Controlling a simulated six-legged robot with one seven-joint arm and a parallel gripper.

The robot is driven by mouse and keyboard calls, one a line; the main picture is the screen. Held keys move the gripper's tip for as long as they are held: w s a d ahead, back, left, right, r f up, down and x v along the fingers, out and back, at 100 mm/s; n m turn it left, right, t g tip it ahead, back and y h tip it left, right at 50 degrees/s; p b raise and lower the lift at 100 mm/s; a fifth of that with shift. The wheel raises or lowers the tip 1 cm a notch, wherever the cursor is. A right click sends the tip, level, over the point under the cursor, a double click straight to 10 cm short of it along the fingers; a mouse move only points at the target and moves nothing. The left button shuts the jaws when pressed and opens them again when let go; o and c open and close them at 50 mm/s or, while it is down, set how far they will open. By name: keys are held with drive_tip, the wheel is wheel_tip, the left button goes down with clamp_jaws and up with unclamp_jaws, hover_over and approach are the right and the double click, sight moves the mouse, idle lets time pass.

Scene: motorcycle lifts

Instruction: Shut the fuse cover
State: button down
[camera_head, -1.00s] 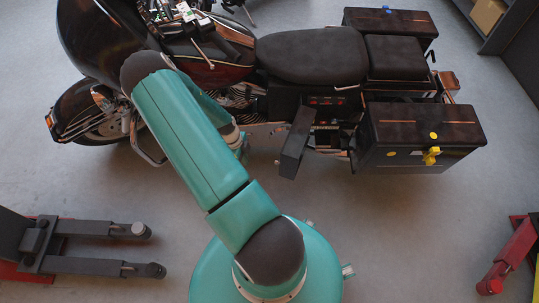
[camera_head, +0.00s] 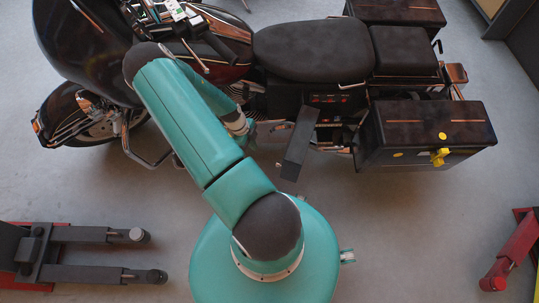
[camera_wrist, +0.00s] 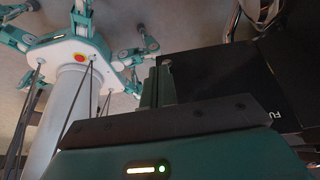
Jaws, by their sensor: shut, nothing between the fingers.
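The fuse cover (camera_head: 299,145) is a dark flat panel at the motorcycle's near side, below the seat. It stands open, swung outward from the bike, and the fuse bay (camera_head: 328,110) beside it is exposed. In the wrist view the cover (camera_wrist: 235,80) is a black panel with the letters "FU" at its right edge. My gripper (camera_wrist: 160,85) is shut and empty, with its fingers by the panel's left edge. I cannot tell if they touch it. In the head view the gripper is mostly hidden behind my arm, to the left of the cover.
The motorcycle's seat (camera_head: 310,50) is above the bay. A dark side case (camera_head: 425,135) with a yellow latch (camera_head: 439,157) is to the right of the bay. Grey lift arms (camera_head: 90,235) are at lower left and a red one (camera_head: 510,255) at lower right.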

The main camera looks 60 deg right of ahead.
drive_tip(key=s+d+f, duration=0.1)
drive_tip(key=s+f, duration=0.6)
drive_tip(key=f, duration=0.2)
drive_tip(key=shift+s+d+f, duration=0.15)
drive_tip(key=shift+s+f, duration=0.1)
drive_tip(key=shift+f, duration=0.05)
drive_tip(key=shift+s, duration=0.1)
